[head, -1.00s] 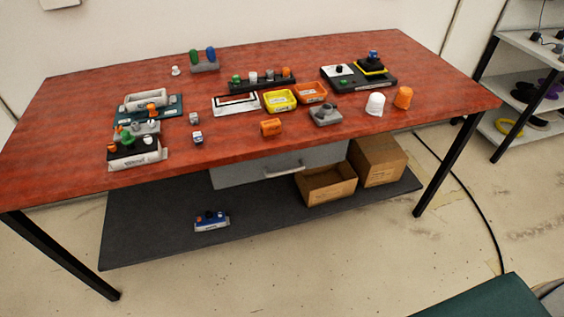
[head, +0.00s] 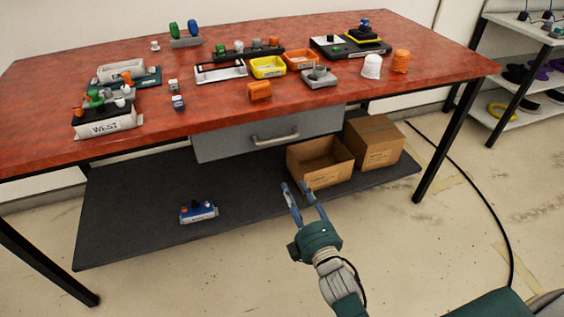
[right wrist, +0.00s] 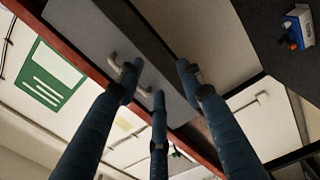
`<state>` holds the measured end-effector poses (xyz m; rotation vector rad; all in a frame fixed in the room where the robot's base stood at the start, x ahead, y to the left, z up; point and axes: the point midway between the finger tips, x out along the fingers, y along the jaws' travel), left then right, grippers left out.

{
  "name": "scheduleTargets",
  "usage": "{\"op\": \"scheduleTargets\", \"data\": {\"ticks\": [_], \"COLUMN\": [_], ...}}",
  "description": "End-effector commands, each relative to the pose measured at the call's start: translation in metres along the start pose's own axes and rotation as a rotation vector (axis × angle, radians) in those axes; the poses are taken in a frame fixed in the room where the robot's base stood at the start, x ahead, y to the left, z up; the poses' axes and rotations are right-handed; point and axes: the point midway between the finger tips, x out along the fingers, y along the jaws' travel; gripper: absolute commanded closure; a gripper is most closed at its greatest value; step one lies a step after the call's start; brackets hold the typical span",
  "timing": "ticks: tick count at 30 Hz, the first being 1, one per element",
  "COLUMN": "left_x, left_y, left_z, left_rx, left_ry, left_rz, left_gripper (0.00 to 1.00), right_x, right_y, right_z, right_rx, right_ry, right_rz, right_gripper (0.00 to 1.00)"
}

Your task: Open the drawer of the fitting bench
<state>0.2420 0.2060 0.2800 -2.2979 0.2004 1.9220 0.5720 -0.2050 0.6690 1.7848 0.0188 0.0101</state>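The fitting bench (head: 230,114) has a red top, and its grey drawer (head: 220,145) hangs beneath the front edge. The drawer appears closed. Its pale bar handle (head: 276,139) is at the middle of the front. My right gripper (head: 296,187) is below and in front of the drawer, fingers spread and empty, apart from the handle. In the right wrist view the drawer front (right wrist: 85,28) and handle (right wrist: 118,66) show beyond the blue fingers (right wrist: 158,85); one fingertip partly overlaps the handle there. My left gripper is out of view.
A blue-and-white item (head: 198,213) lies on that shelf. Small parts and bins, including a yellow bin (head: 268,68), cover the top. Floor in front is open.

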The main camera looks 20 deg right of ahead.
Motion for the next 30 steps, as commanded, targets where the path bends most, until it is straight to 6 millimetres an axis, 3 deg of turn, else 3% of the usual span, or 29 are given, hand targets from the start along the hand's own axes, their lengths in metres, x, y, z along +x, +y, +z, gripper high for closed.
{"op": "scheduleTargets", "data": {"ticks": [3, 6, 11, 21, 30], "left_x": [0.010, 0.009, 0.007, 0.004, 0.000], "left_y": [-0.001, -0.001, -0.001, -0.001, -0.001], "left_z": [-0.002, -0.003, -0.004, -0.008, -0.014], "left_rx": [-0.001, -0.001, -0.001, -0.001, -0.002], "left_ry": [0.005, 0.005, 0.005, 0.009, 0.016], "left_rz": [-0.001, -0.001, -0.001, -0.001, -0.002], "left_gripper": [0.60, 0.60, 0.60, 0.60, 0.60], "right_x": [0.003, 0.005, 0.023, 0.085, 0.108], "right_y": [0.047, 0.066, 0.073, 0.084, 0.087], "right_z": [-0.009, -0.014, -0.016, -0.019, -0.021], "right_rx": [-0.154, -0.208, -0.214, -0.212, -0.211], "right_ry": [0.029, 0.036, 0.038, 0.038, 0.037], "right_rz": [0.149, 0.195, 0.202, 0.198, 0.195], "right_gripper": [0.63, 0.63, 0.63, 0.63, 0.63]}}
